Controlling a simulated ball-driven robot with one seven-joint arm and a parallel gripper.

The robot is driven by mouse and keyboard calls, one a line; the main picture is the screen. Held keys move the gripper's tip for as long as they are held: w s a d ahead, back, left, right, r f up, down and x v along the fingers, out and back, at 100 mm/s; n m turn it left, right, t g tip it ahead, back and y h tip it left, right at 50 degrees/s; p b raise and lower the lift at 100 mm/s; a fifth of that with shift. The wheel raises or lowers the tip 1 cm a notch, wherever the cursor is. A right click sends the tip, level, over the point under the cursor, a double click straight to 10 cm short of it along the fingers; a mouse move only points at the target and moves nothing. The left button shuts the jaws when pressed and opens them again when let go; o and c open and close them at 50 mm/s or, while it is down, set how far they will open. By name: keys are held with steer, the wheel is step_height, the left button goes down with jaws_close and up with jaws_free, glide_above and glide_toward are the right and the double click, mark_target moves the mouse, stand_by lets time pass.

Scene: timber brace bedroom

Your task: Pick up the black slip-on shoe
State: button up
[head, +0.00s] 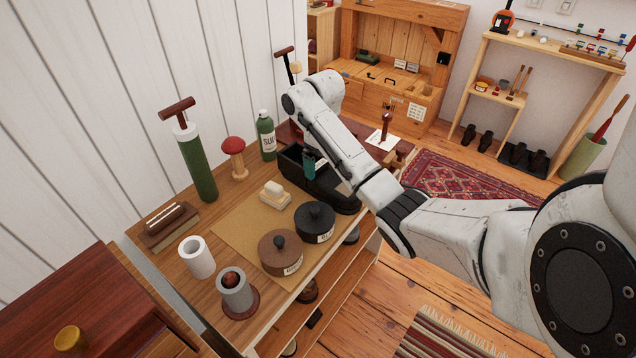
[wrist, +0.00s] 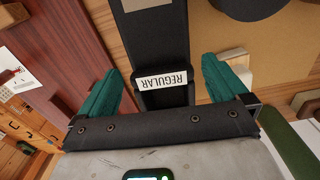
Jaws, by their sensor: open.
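Black shoes (head: 468,135) stand on the floor under the small shelf at the back right, and another black pair (head: 515,153) stands beside them on a dark mat. My gripper (head: 308,163) is over the workbench, far from those shoes, partly hidden by my arm. That object (head: 335,198) lies on the bench; nothing is visibly gripped.
A red rug (head: 465,180) covers clear floor at the right.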

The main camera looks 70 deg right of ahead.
mark_target(322, 173)
step_height(322, 173, down, 8)
steer(key=shift+w+d+f+p, duration=0.1)
steer(key=shift+w+p, duration=0.05)
steer(key=shift+p, duration=0.3)
steer(key=shift+c, duration=0.3)
steer(key=c, duration=0.9)
steer(key=shift+c, duration=0.3)
steer(key=shift+r, duration=0.2)
